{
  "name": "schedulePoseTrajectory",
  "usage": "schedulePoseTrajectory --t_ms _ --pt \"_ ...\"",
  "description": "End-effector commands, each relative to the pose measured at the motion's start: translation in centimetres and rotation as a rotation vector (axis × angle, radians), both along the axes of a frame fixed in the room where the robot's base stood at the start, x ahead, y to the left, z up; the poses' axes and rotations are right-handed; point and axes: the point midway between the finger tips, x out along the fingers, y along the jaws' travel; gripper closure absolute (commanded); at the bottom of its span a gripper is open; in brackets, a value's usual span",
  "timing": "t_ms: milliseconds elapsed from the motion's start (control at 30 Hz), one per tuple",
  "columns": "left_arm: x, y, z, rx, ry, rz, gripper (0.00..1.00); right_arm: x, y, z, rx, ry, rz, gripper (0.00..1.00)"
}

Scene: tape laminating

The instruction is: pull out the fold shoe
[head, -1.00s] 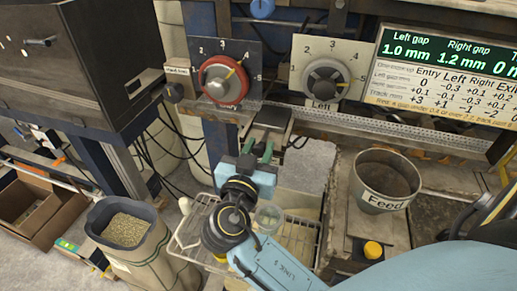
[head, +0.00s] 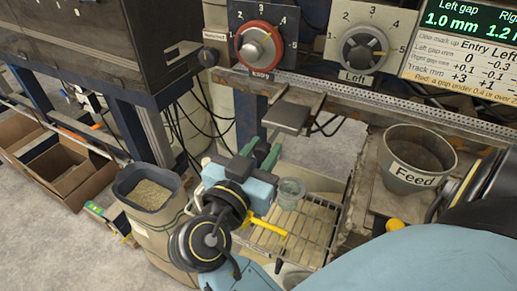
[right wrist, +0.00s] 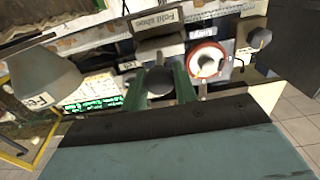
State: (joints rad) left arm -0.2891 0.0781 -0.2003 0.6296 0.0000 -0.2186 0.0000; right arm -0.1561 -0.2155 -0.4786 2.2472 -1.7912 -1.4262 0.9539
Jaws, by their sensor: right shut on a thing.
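The fold shoe is a grey metal block (head: 290,115) below the dials at the front of the machine. Its "Fold shoe" label (right wrist: 157,22) shows in the right wrist view, above a dark part of the block. My right gripper (head: 262,152) is at the shoe's near side, its green fingers pointing at the machine. In the right wrist view the fingers (right wrist: 160,72) flank the dark part and are shut on the shoe; the exact contact is hard to see. My left gripper is not in view.
The red Entry dial (head: 262,45) and grey Left dial (head: 362,49) sit above the shoe.

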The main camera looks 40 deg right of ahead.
Motion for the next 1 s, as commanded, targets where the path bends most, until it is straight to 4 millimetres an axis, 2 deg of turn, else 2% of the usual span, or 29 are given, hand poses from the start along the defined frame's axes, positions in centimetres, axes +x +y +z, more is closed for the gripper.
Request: schedulePoseTrajectory --t_ms 33,67,200,467,567,1000 --pt "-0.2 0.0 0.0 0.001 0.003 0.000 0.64 0.0 0.0 0.1 0.000 -0.001 -0.001 1.00" --pt "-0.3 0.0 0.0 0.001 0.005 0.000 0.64 0.0 0.0 0.1 0.000 -0.001 0.000 0.69" --pt "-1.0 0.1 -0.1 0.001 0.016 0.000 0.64 0.1 0.1 0.1 0.000 -0.001 0.002 0.53" --pt "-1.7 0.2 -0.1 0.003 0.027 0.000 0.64 0.1 0.1 0.1 0.000 -0.001 0.002 0.53" --pt "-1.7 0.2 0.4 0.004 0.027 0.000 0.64 0.1 0.1 0.7 0.002 -0.001 0.002 0.53" --pt "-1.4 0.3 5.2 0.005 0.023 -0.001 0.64 0.1 0.1 8.1 0.003 -0.003 0.002 0.53"
